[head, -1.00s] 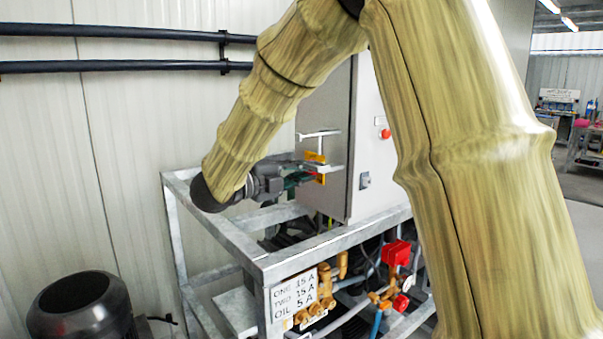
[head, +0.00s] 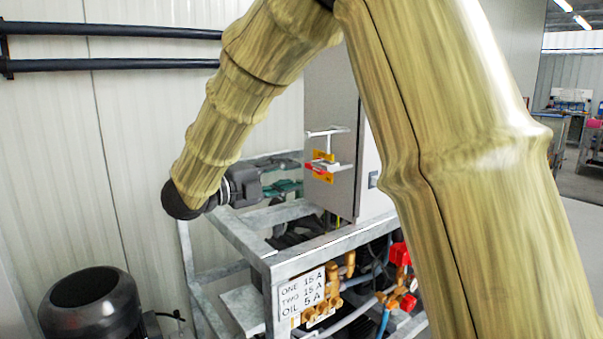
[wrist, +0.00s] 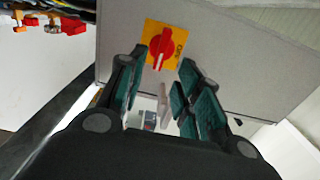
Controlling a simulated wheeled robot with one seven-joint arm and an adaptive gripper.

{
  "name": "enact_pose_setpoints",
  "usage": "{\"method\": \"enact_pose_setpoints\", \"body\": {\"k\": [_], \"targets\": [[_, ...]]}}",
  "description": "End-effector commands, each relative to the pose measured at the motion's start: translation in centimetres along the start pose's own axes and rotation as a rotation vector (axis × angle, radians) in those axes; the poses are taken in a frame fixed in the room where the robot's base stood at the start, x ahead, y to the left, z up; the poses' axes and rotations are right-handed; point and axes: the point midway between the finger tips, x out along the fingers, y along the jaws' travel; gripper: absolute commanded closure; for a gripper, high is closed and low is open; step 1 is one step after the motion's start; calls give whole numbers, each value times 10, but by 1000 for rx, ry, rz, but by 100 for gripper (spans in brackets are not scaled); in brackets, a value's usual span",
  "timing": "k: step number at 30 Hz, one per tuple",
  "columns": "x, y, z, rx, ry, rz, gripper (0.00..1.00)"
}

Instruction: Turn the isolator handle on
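The isolator handle is a red rotary grip on a yellow square plate, on the side face of a grey cabinet. In the wrist view the red isolator handle (wrist: 159,47) lies just beyond my fingertips, its long side running roughly up and down the picture. In the head view the isolator handle (head: 317,168) is small, right of my gripper. My gripper (wrist: 162,64) has its green-padded fingers spread, one on each side of the handle in the wrist view. In the head view my gripper (head: 295,177) appears empty and apart from the plate.
The grey cabinet (head: 330,110) stands on a galvanised frame (head: 300,252). Pale bars (head: 327,133) stick out near the isolator. Red and brass valves (head: 400,255) sit below. A black motor (head: 90,300) stands at lower left. Black pipes (head: 120,64) run along the wall.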

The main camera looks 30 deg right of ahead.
Motion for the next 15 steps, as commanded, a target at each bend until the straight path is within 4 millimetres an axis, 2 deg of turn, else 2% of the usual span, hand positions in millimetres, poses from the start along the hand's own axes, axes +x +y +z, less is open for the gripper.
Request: {"method": "enact_pose_setpoints", "body": {"k": [1,6,15], "targets": [[-10,0,1,0,-3,-2,66],[-33,0,0,0,-1,-1,66],[-48,1,0,0,0,1,66]]}}
